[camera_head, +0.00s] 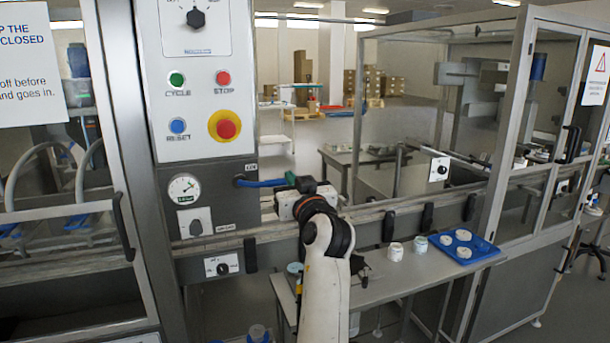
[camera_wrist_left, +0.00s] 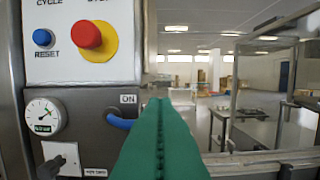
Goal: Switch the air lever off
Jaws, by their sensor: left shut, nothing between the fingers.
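The blue air lever (camera_head: 262,183) sticks out to the right from the side of the grey control panel, about level, just below the ON label (camera_head: 250,167). My left gripper (camera_head: 290,179) is at the lever's right end, its green fingers shut with nothing between them. In the left wrist view the shut green fingers (camera_wrist_left: 158,112) cover the lever's outer end, and its blue inner part (camera_wrist_left: 120,123) shows to their left. I cannot tell whether fingers and lever touch. My right gripper is not in view.
A pressure gauge (camera_head: 184,188) and a grey knob plate (camera_head: 195,222) sit left of the lever. Above are push buttons and a red emergency stop (camera_head: 228,128). A metal rail (camera_head: 380,207) runs right; below it a side table holds white jars and a blue tray (camera_head: 486,251).

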